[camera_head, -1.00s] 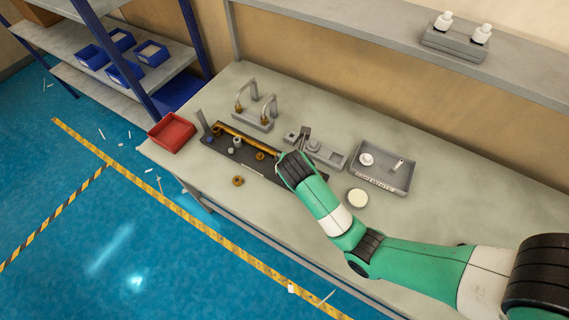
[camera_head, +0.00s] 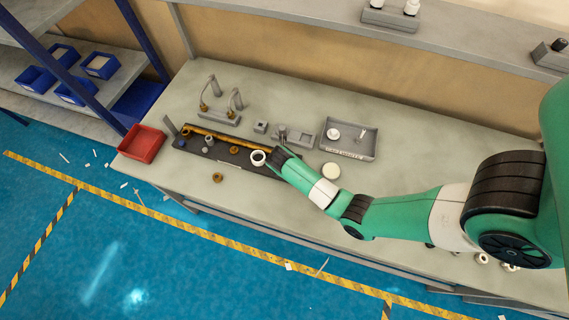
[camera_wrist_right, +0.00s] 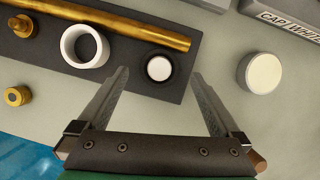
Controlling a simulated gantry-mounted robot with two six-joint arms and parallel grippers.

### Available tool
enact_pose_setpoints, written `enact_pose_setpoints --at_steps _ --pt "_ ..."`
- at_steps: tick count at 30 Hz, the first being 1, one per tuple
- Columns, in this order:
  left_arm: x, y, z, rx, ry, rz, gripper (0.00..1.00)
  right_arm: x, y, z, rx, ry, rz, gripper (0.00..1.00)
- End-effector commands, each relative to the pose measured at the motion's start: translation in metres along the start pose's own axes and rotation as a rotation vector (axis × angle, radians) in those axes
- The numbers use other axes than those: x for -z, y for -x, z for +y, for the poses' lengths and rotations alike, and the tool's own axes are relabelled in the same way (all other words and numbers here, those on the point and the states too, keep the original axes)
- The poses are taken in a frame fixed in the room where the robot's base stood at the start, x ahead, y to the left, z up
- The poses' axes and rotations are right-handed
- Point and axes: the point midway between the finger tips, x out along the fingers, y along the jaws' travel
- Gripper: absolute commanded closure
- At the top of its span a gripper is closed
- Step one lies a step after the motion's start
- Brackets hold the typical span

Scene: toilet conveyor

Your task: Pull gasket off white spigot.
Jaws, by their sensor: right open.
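In the right wrist view a white round spigot (camera_wrist_right: 159,68) with a black gasket (camera_wrist_right: 149,77) around it stands on the dark board (camera_wrist_right: 120,72). It is seen from above, between the two spread fingers of my right gripper (camera_wrist_right: 161,76). The fingers are apart from it on both sides in the picture; their height relative to it is hard to tell. In the head view my right gripper (camera_head: 276,156) is over the right part of the board, and its wrist hides the spigot. My left gripper is not in view.
A white hollow ring (camera_wrist_right: 84,46) stands on the board left of the spigot, with a brass tube (camera_wrist_right: 110,20) behind. A white round cap (camera_wrist_right: 260,73) is to the right. A brass fitting (camera_head: 217,177), red bin (camera_head: 142,144) and grey tray (camera_head: 322,139) are on the bench.

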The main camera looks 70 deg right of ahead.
Motion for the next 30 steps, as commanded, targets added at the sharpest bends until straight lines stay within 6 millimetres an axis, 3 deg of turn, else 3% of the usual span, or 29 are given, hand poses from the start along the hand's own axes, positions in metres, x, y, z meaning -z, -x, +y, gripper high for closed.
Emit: enact_pose_setpoints --at_steps 4,14,28,29,30 --pt "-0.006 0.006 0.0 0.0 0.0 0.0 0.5 0.001 -0.02 0.0 0.0 0.0 0.0 0.0" --pt "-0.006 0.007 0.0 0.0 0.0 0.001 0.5 0.0 -0.023 0.0 -0.001 0.0 0.0 0.0" --pt "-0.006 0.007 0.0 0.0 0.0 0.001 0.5 0.0 -0.023 0.0 -0.001 0.0 -0.001 0.83" --pt "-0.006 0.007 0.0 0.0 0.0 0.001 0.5 0.0 -0.023 0.0 -0.001 0.0 -0.001 0.34" --pt "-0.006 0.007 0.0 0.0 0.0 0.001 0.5 0.0 -0.023 0.0 -0.001 0.0 -0.001 0.42"
